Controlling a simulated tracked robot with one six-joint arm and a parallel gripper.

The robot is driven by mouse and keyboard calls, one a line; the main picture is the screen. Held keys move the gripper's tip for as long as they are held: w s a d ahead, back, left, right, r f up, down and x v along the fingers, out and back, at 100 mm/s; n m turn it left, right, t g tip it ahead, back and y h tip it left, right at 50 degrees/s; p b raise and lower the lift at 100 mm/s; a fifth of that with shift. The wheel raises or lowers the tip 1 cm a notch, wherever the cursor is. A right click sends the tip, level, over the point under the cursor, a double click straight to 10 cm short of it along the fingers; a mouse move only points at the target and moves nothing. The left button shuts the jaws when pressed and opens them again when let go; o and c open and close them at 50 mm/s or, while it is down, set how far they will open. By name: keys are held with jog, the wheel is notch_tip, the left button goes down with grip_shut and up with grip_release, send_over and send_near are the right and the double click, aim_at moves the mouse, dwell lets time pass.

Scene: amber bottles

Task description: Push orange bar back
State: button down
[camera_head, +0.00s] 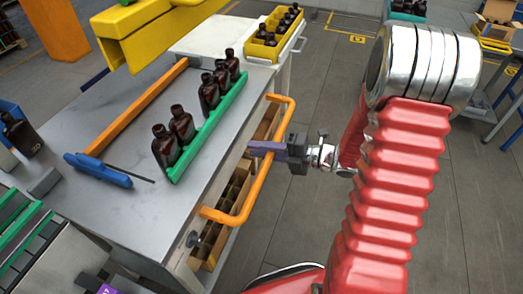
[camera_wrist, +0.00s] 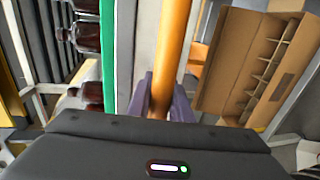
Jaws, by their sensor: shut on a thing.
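The orange bar (camera_head: 262,188) is a bent handle along the right edge of the grey work table (camera_head: 110,205). My gripper (camera_head: 262,148) reaches it from the right, and its purple fingers are shut on the bar's middle stretch. In the wrist view the bar (camera_wrist: 172,45) runs upright between the two purple fingers (camera_wrist: 162,105). The dark gripper body covers the bar's lower part there.
Several amber bottles (camera_head: 181,124) stand along a green rail (camera_head: 208,128) on the table. A long orange rail (camera_head: 135,108) and a blue tool (camera_head: 98,170) lie farther left. Cardboard boxes (camera_head: 232,190) sit below the bar. Floor at right is open.

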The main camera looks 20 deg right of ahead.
jog(key=shift+s+f, duration=0.15)
jog(key=shift+f, duration=0.1)
jog(key=c, duration=2)
grip_release()
jog(key=o, duration=0.4)
jog(key=shift+r, duration=0.15)
jog(key=shift+d, duration=0.1)
jog(key=v, duration=1.3)
jog(key=shift+s+d, duration=0.2)
jog(key=shift+d, duration=0.05)
